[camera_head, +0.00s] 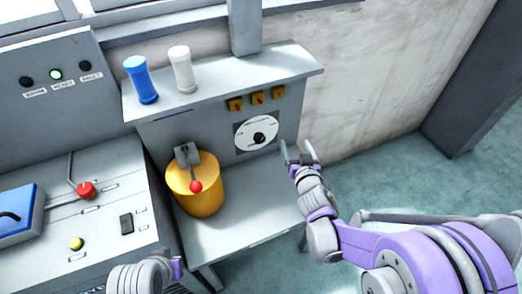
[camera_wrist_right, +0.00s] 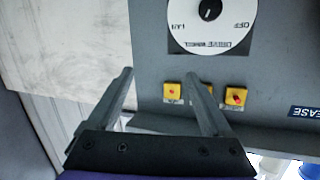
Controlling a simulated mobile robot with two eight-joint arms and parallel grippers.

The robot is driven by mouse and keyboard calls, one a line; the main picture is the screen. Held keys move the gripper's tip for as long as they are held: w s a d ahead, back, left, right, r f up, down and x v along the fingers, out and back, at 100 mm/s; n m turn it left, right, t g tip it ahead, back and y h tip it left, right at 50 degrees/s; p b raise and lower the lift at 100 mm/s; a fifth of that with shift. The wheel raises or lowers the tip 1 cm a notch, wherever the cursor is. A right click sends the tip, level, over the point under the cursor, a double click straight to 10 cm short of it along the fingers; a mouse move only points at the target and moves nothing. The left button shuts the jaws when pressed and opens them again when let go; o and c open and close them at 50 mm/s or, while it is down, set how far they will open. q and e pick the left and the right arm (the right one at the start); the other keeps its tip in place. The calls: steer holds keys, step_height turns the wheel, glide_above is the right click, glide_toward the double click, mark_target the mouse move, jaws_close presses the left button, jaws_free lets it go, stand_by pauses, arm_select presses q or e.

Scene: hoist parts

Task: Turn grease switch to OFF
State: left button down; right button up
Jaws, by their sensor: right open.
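A grey panel carries three small yellow switches with red centres: a left one (camera_head: 235,104), a middle one (camera_head: 257,97) and a right one (camera_head: 278,91). Below them is a white round dial (camera_head: 257,133) with a black knob. In the right wrist view the dial (camera_wrist_right: 211,28) appears upside down with an OFF marking. A blue label (camera_wrist_right: 307,112) there reads "EASE", cut by the frame edge. I cannot tell which control is the grease switch. My right gripper (camera_head: 298,152) is open and empty, right of the dial. Its fingers (camera_wrist_right: 160,78) partly cover one switch. My left gripper (camera_head: 176,268) is barely visible at the bottom.
A yellow cylinder (camera_head: 204,199) with a red-knobbed lever stands on the grey bench left of my right gripper. Blue (camera_head: 140,80) and white (camera_head: 182,70) bottles stand on the shelf above. A control desk (camera_head: 112,188) with a red-knobbed lever is at left. Floor is clear at right.

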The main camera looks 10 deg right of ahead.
mark_target(261, 141)
steer(key=w+a+f+n+t+y+b, duration=0.1)
steer(key=a+f+y+b, duration=0.15)
steer(key=f, duration=0.25)
steer(key=w+a+f+n+t+y+b, duration=0.1)
steer(key=w+a+f+n+y, duration=0.1)
steer(key=a+f+y, duration=0.3)
steer(key=w, duration=0.3)
steer(key=w+a+h, duration=0.1)
steer(key=w, duration=0.2)
steer(key=w+h, duration=0.1)
steer(key=w, duration=0.2)
steer(key=shift+w+a+f+p, duration=0.25)
steer(key=shift+w+a+p, duration=0.1)
arm_select(q)
step_height(261, 141, down, 4)
steer(key=shift+s+f, duration=0.1)
steer(key=shift+s, duration=0.05)
arm_select(e)
jaws_close()
